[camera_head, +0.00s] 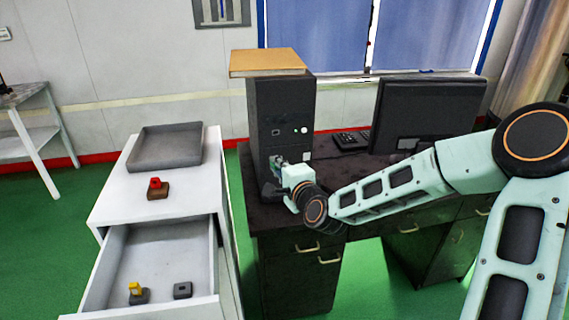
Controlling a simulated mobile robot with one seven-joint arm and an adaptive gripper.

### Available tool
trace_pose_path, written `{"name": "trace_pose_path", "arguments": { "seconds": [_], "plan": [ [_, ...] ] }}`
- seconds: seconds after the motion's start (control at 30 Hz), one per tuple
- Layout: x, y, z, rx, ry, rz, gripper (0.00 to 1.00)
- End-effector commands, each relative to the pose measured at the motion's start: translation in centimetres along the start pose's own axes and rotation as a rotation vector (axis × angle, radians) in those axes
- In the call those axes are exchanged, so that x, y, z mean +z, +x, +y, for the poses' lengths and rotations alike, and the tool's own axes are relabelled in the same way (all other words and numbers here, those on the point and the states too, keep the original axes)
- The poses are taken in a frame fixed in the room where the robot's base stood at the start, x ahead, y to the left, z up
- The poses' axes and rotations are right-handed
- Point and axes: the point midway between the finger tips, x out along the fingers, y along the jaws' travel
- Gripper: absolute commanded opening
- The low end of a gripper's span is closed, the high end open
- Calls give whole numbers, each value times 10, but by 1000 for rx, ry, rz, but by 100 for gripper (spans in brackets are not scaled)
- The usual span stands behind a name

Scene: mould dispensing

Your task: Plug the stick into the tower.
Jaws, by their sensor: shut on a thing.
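The black computer tower (281,101) stands upright on the dark desk, with small ports and buttons on its front face. My gripper (277,162) is in front of the tower's lower front face, close to it. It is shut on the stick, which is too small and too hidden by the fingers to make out. I cannot tell whether the stick touches the tower or sits in a port.
A monitor (428,108) and keyboard (350,141) are to the right. A white cabinet (113,203) at left bears a grey tray (132,157) and a red-topped block (157,188); its open drawer (160,262) holds small pieces.

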Motion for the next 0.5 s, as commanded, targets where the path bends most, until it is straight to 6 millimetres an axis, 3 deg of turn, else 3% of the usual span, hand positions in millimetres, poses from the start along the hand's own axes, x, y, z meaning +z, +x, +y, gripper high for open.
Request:
{"name": "trace_pose_path", "arguments": {
  "seconds": [0.2,0.5],
  "plan": [
    [-13,-4,-20,-142,13,134,0],
    [-22,-3,-33,-187,16,181,0]
  ]
}}
